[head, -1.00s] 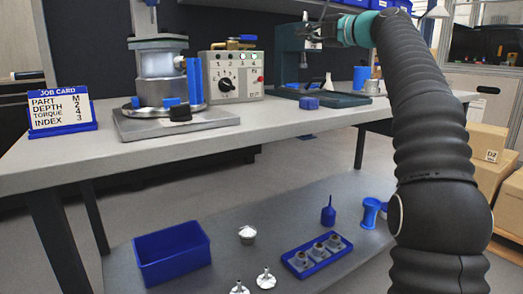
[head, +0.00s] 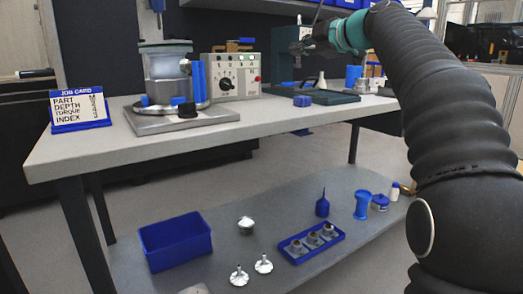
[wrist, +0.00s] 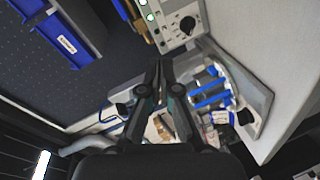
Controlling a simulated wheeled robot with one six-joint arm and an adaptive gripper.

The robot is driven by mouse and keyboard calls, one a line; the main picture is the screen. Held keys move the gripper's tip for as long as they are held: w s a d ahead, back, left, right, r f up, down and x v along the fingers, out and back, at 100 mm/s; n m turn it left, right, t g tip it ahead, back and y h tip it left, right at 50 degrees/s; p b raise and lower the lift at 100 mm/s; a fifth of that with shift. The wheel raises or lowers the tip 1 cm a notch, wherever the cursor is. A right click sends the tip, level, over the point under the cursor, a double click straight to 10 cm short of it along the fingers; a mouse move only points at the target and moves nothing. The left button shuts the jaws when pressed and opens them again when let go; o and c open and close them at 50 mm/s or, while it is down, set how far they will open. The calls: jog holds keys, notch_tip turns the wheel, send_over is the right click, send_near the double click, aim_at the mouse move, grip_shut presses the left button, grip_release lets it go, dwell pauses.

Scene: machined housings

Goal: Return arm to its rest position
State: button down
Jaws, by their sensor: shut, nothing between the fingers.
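My gripper (wrist: 158,68) shows in the wrist view with its two fingers together and nothing between them. In the head view my gripper (head: 297,47) is at the upper middle right, raised above the bench top, in front of a dark green machine. My arm reaches up to it along the right side of the picture. The finger detail is small and dark in the head view.
A bench (head: 290,116) carries a metal housing fixture (head: 166,85), a control box (head: 232,77) and a job card (head: 80,110). Its lower shelf (head: 205,270) holds a blue bin (head: 175,241) and a blue tray (head: 291,259). Open floor lies left of the bench.

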jog(key=s+d+f+m+g+h+p, duration=0.2)
jog(key=s+f+m, duration=0.5)
jog(key=s+f, duration=0.4)
jog(key=s+d+f+m+g+h+p, duration=0.2)
jog(key=s+f+m, duration=0.5)
jog(key=s+f, duration=0.5)
jog(key=s+d+f+m+g+h+p, duration=0.2)
jog(key=s+f+m+h+p, duration=0.2)
jog(key=s+f+m, duration=0.3)
jog(key=s+f+h, duration=0.1)
jog(key=s+f, duration=0.3)
jog(key=s, duration=0.6)
jog(key=shift+d+f+g+h+p, duration=0.25)
jog(key=shift+f+g+h+p, duration=0.05)
jog(key=shift+g+h, duration=0.1)
